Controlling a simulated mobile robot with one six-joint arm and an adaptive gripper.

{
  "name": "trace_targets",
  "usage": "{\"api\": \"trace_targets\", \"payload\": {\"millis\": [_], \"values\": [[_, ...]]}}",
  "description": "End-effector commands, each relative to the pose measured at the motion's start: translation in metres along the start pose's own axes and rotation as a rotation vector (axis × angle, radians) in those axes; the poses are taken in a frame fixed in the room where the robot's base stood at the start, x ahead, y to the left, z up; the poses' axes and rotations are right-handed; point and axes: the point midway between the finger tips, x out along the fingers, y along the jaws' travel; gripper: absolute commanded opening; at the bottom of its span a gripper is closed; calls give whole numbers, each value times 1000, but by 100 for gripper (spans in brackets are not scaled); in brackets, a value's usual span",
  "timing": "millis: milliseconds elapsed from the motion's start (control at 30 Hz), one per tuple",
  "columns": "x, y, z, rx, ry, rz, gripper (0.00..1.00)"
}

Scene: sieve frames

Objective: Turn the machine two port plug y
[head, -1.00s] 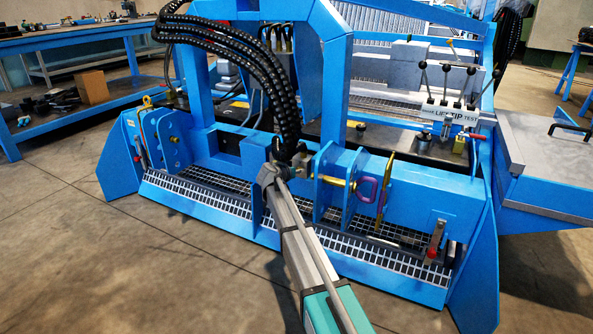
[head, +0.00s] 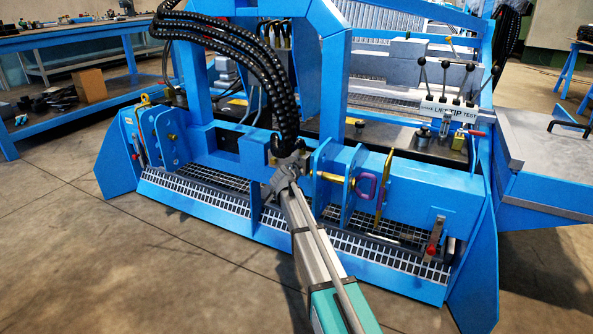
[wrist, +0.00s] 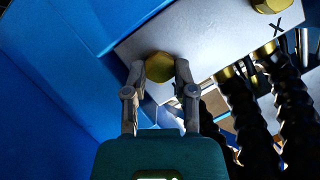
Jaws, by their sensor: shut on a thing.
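In the wrist view a brass plug (wrist: 159,66) with a faceted head sits on a pale plate (wrist: 205,40) of the blue machine. My gripper (wrist: 160,76) has one finger on each side of this plug and is shut on it. A second brass plug (wrist: 271,4) is at the top right of the same plate, next to a letter X. I cannot read a letter beside the held plug. In the head view my gripper (head: 290,163) is at the front of the machine's crossbeam, and the plug is hidden there.
Black ribbed hoses (head: 287,105) hang down close to my gripper; they also show on the right in the wrist view (wrist: 292,105). Blue lugs with a purple-handled pin (head: 367,184) stand just right of my gripper. A metal grating lies below.

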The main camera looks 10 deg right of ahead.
Motion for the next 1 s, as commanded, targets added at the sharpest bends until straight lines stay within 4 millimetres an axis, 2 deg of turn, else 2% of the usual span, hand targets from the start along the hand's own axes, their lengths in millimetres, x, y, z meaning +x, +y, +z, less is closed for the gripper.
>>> {"api": "trace_targets", "payload": {"millis": [500,533,700,1000], "values": [[0,1,-1,26,0,-8,0],[0,1,-1,26,0,-8,41],[0,0,0,25,0,-8,70],[0,0,0,24,0,-9,70]]}}
